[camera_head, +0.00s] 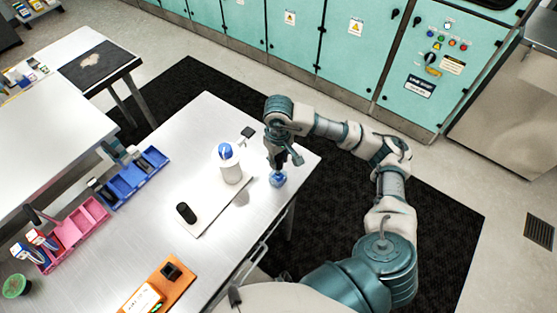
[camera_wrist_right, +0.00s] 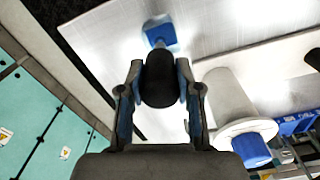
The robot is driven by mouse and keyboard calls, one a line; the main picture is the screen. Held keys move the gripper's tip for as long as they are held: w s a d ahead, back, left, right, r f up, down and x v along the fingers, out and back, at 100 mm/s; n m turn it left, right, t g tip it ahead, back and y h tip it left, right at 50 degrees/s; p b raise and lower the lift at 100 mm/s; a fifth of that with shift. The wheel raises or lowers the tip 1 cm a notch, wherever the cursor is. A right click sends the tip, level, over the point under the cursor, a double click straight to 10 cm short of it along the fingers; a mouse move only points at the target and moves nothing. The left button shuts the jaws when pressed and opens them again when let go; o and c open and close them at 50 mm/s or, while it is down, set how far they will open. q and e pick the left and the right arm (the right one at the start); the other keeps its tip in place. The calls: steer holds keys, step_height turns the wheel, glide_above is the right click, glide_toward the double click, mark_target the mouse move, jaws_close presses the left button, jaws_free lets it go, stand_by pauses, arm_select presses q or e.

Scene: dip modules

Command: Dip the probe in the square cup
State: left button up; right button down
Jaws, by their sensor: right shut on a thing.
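My right gripper (camera_head: 277,160) points down over the right corner of the metal table. In the right wrist view its fingers (camera_wrist_right: 160,85) are shut on the probe, seen as a dark rounded handle (camera_wrist_right: 160,78). A blue squarish piece (camera_wrist_right: 158,32) shows just beyond the handle, and also below the gripper in the head view (camera_head: 278,180). I cannot tell whether it belongs to the probe or is the cup, nor whether it touches the table. I cannot surely pick out the square cup. My left gripper is not in view.
A white cylinder with a blue top (camera_head: 229,165) and a black cylinder (camera_head: 186,212) stand on a pale board left of my gripper. Blue bins (camera_head: 135,178), pink bins (camera_head: 75,230) and an orange tray (camera_head: 180,287) stand further left and nearer. The middle table is partly clear.

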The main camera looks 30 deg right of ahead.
steer(key=shift+r+p, duration=0.75)
steer(key=shift+r, duration=1.2)
